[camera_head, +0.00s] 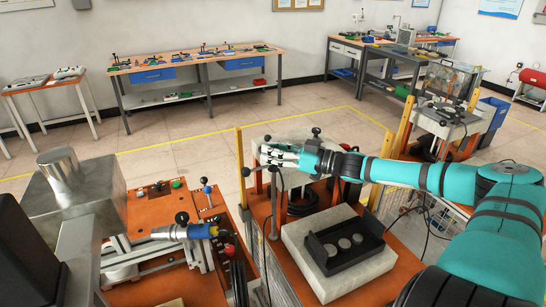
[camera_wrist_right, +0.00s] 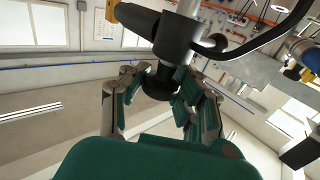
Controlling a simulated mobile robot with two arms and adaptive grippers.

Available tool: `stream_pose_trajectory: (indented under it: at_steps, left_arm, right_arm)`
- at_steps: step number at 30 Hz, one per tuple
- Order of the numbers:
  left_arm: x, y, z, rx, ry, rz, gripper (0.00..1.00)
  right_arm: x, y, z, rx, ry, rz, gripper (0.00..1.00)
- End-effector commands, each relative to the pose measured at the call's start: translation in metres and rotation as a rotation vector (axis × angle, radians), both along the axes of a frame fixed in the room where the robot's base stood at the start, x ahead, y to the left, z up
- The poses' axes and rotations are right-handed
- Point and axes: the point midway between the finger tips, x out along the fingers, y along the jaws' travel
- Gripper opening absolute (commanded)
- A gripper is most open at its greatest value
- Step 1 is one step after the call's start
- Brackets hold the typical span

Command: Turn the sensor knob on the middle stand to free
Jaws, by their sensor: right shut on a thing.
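My right gripper (camera_head: 268,154) reaches in from the right in the head view, at the top of the middle stand (camera_head: 262,208). In the right wrist view its fingers (camera_wrist_right: 162,92) are closed around a round black knob (camera_wrist_right: 159,84) at the end of a black sensor body (camera_wrist_right: 176,42). In the head view the fingers largely hide the held knob, and I cannot read its setting. My left gripper is not in view.
A black tray (camera_head: 318,248) with round grey discs sits on a pale block (camera_head: 300,262) below my right arm. Yellow posts (camera_head: 239,165) stand near the gripper. Open floor (camera_head: 190,150) lies behind.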

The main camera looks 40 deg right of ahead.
Motion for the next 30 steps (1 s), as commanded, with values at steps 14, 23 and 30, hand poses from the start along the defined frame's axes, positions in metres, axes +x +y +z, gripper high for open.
stream_pose_trajectory:
  at_steps: [14,23,30]
  left_arm:
    - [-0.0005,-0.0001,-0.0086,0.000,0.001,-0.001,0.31]
    - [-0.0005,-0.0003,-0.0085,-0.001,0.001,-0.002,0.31]
    - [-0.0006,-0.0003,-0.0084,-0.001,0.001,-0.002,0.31]
  right_arm:
    - [-0.0011,0.0010,-0.0039,0.001,0.007,0.048,0.00]
    - [-0.0011,0.0010,-0.0037,0.001,0.006,0.048,0.38]
    - [-0.0004,0.0007,-0.0016,0.000,0.002,0.047,0.56]
